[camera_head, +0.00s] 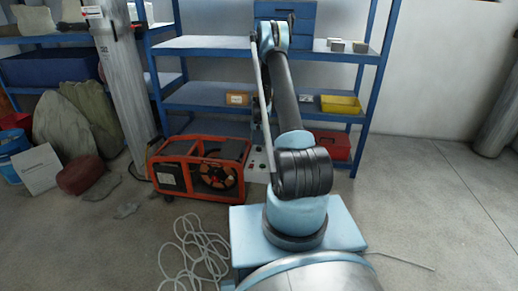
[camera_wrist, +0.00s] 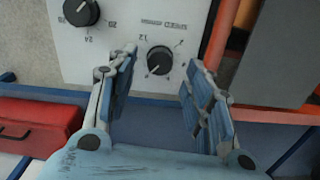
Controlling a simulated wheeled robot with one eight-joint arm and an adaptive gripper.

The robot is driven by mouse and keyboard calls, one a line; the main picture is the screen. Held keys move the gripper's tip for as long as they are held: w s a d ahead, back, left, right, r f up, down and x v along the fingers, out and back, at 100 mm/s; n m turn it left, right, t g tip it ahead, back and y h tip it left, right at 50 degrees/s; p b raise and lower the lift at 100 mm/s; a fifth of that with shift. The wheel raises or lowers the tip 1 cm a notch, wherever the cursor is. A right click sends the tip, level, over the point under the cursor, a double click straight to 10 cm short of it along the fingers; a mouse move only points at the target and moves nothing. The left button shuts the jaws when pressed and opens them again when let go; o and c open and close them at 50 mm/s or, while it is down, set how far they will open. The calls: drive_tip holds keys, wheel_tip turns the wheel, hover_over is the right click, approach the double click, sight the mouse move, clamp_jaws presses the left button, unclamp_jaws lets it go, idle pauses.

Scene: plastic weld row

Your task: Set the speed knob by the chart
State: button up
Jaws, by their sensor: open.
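The speed knob (camera_wrist: 160,59) is a black round knob on a pale control panel (camera_wrist: 130,30), under lettering that reads SPEED upside down. Its light pointer mark seems to face the lower left of the picture. My gripper (camera_wrist: 159,70) is open, with one blue-padded finger on each side of the knob in the wrist view. Neither finger visibly touches it; the depth between them is unclear. In the head view the panel (camera_head: 257,168) shows partly behind my arm, and my gripper is not clearly visible. I cannot make out a chart.
A second black knob (camera_wrist: 80,12) with numbers around it sits left of the speed knob. An orange-framed machine (camera_head: 200,166) stands beside the panel. A blue shelf (camera_head: 205,97) rises behind. A red box (camera_wrist: 38,127) lies at the left. A loose cable (camera_head: 195,250) lies on the floor.

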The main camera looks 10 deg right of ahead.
sight(259, 147)
drive_tip(key=shift+f, duration=1.75)
drive_tip(key=c, duration=1.1)
